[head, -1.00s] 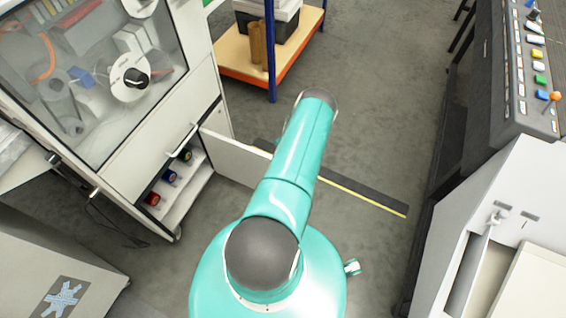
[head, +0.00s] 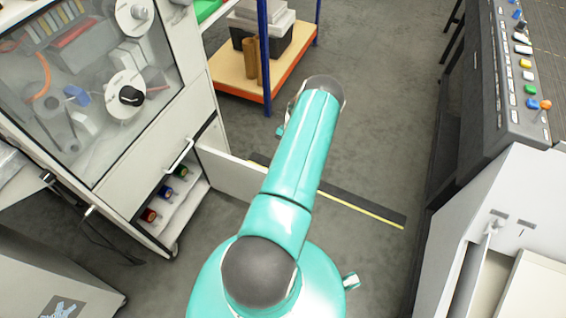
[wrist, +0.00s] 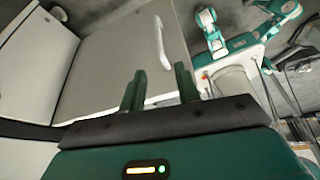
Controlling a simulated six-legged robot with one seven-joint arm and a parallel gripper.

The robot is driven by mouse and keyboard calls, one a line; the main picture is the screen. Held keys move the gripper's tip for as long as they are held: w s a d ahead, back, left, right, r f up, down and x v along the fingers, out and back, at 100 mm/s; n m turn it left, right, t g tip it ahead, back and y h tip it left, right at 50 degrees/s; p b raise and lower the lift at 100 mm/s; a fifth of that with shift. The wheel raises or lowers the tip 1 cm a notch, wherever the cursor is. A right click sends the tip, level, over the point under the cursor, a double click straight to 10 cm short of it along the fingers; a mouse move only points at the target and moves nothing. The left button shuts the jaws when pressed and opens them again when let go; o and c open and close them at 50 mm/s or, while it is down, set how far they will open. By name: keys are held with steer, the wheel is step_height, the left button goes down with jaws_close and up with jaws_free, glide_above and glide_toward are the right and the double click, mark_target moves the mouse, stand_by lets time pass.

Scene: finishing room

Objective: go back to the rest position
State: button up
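My gripper (wrist: 160,85) shows in the wrist view with its two dark green fingers apart. No object sits between them. A pale panel with a white bar handle (wrist: 168,42) lies beyond the fingers; I cannot tell how far away it is. In the head view my teal arm reaches up the middle of the picture and hides most of the gripper.
A white cabinet (head: 140,185) stands left, its lower door (head: 232,174) swung out and several spools inside. A wooden-shelved rack (head: 238,78) stands behind. A control console (head: 500,90) and white machine (head: 490,215) flank the right. Grey floor (head: 385,120) between is clear.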

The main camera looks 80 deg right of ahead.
steer(key=shift+d+r, duration=0.15)
steer(key=shift+r, duration=0.25)
